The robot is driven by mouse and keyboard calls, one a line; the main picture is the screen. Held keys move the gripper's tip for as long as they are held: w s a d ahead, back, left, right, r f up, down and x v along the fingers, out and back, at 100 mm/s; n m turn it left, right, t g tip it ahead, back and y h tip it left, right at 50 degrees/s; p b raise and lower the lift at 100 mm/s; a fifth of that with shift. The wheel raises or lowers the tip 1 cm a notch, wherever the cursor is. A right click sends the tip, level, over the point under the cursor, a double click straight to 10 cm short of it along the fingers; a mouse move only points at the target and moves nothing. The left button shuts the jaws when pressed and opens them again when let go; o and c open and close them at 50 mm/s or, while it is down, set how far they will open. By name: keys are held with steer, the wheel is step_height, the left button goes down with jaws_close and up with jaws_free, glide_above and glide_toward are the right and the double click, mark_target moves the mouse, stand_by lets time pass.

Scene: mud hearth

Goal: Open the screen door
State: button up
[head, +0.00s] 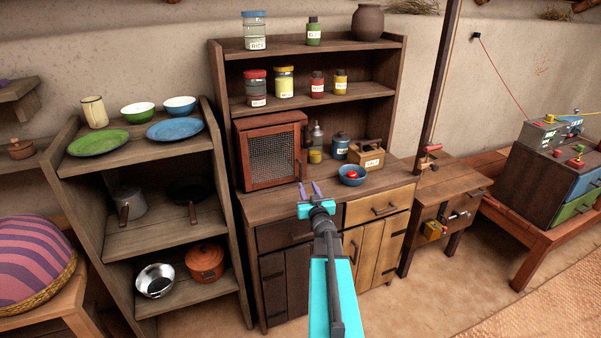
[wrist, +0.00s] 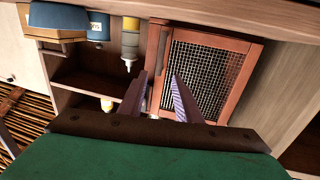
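The screen door (head: 273,158) is a red-brown frame with wire mesh on a small cabinet that stands on the hutch counter. It looks shut. In the wrist view the mesh door (wrist: 205,75) fills the upper middle, with a slim upright handle (wrist: 159,58) near its left edge. My gripper (head: 310,189) is in front of and below the door's right side in the head view. Its two purple fingers are apart with nothing between them. In the wrist view the open fingers (wrist: 160,88) point towards the handle side, and I see no clear contact.
A blue bowl (head: 352,175) with a red item and a wooden caddy (head: 367,155) stand right of the cabinet. Jars and bottles (head: 284,82) line the shelves above. An open shelf with dishes (head: 135,150) stands left. The counter before the door is clear.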

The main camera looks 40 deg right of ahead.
mark_target(301, 170)
steer(key=shift+p+x, duration=1.65)
steer(key=shift+x, duration=4.45)
steer(key=shift+a, duration=0.1)
jaws_close()
